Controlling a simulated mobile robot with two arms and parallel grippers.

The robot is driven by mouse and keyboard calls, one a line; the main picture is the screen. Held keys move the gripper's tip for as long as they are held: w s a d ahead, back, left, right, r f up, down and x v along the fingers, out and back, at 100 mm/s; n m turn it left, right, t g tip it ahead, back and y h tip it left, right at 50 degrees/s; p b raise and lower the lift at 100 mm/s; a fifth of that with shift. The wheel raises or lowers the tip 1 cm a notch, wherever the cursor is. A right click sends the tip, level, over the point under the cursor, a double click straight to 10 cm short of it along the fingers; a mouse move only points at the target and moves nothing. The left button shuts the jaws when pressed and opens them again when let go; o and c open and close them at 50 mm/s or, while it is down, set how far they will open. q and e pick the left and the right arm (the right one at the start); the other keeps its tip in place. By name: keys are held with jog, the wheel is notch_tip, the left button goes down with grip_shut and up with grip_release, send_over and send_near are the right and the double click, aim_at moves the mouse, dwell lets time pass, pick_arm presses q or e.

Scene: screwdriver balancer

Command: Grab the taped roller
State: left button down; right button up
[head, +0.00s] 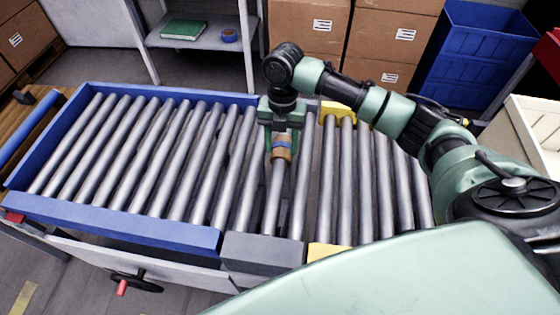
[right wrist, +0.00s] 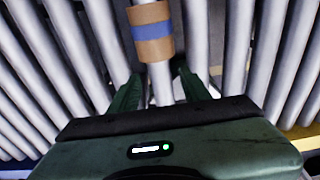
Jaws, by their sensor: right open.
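The taped roller (head: 274,196) is a grey metal roller in the conveyor, with a tan band and a blue stripe near its far end. My right gripper (head: 281,150) is open above the roller at the tape. In the right wrist view the taped roller (right wrist: 152,33) runs between the two green fingers of my right gripper (right wrist: 160,88). The tape band shows just beyond the fingertips. Whether the fingers touch the roller cannot be told. My left gripper is not in view.
Plain rollers (head: 160,150) lie close on both sides. A blue frame (head: 120,222) edges the left section, and yellow brackets (head: 338,110) mark the right one. Cardboard boxes (head: 385,45) and a blue bin (head: 480,55) stand behind. A white crate (head: 522,130) is at the right.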

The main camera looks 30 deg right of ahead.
aim_at(279, 164)
jog(key=shift+s+a+f, duration=0.1)
jog(key=shift+s+f, duration=0.05)
jog(key=shift+f, duration=0.3)
jog(key=shift+s+a+f, duration=0.1)
jog(key=shift+f, duration=0.35)
jog(key=f, duration=0.1)
jog(key=f+p, duration=0.1)
jog(key=f, duration=0.3)
jog(key=shift+s+a, duration=0.2)
jog(key=shift+a, duration=0.1)
grip_shut()
